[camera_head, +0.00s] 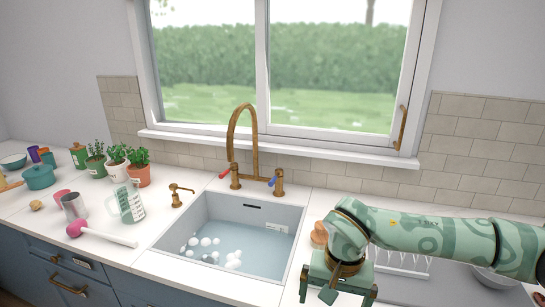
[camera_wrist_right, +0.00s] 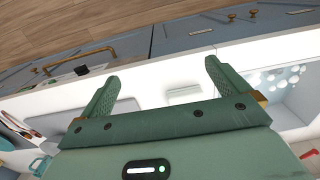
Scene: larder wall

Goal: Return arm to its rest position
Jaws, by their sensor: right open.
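My right arm (camera_head: 430,235), pale green with a swirl pattern, reaches in from the right edge of the head view, over the counter right of the sink. Its gripper (camera_head: 338,291) points downward beside the sink's right edge. In the right wrist view the two green fingers of the gripper (camera_wrist_right: 160,76) stand wide apart with nothing between them. The gripper is open and empty, above the white counter. My left arm and gripper are not in view.
The sink (camera_head: 296,226) holds water and suds. A brass tap (camera_head: 254,140) stands behind it. A drying rack (camera_head: 400,262) lies under my forearm, and a bowl (camera_head: 497,279) sits farther right.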

